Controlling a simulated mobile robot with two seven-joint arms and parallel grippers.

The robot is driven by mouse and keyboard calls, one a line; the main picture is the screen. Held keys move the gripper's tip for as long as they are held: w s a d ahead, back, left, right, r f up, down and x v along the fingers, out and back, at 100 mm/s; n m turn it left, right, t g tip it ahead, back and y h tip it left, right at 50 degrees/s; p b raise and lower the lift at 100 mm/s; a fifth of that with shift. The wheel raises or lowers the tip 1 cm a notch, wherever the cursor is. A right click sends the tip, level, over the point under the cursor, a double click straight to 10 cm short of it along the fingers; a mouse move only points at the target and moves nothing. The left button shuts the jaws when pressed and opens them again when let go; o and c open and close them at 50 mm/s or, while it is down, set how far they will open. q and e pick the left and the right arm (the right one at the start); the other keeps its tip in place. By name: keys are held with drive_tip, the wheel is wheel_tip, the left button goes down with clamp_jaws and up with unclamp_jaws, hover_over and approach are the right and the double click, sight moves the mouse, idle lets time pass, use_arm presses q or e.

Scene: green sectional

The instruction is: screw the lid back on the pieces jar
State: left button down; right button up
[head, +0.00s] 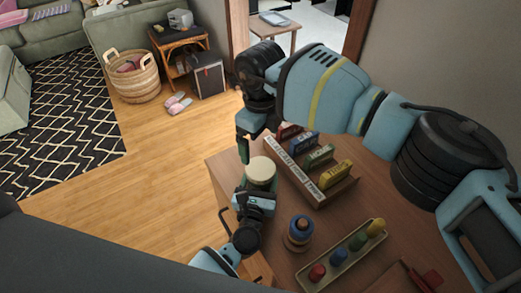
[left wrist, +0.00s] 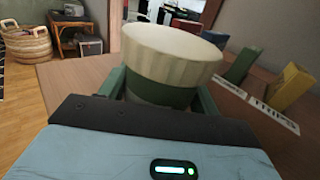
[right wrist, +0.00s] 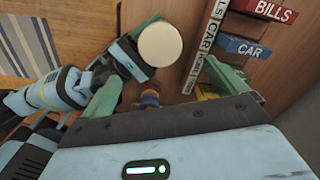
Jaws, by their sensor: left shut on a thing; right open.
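The pieces jar (left wrist: 160,92) has a dark green band and stands upright between the fingers of my left gripper (left wrist: 160,98). Its wide, cream, ribbed lid (left wrist: 172,52) sits on top; I cannot tell how tightly. In the head view the round lid (head: 261,170) is near the table's left edge, above my left gripper (head: 258,190), which is shut on the jar. My right gripper (head: 243,149) is open and empty, just beyond and left of the lid. The right wrist view shows the lid (right wrist: 161,45) from above, ahead of the open fingers and apart from them.
A wooden rack (head: 325,190) with labelled coloured blocks stands right of the jar. A stacking-ring toy (head: 299,232) and a tray of coloured pegs (head: 321,275) are nearer. A red-handled thing (head: 425,278) lies front right. Open floor (head: 150,180) is at the left.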

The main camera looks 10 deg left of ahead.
sight(257, 189)
drive_tip(key=shift+r, duration=0.8)
use_arm(q)
drive_tip(key=shift+c, duration=1.3)
unclamp_jaws()
drive_tip(key=shift+s, duration=0.15)
drive_tip(key=s+b, duration=0.1)
drive_tip(key=s, duration=0.5)
drive_tip(key=shift+s+f, duration=0.15)
drive_tip(key=shift+s, duration=0.65)
use_arm(e)
drive_tip(key=shift+s+f, duration=0.1)
drive_tip(key=shift+f, duration=1.3)
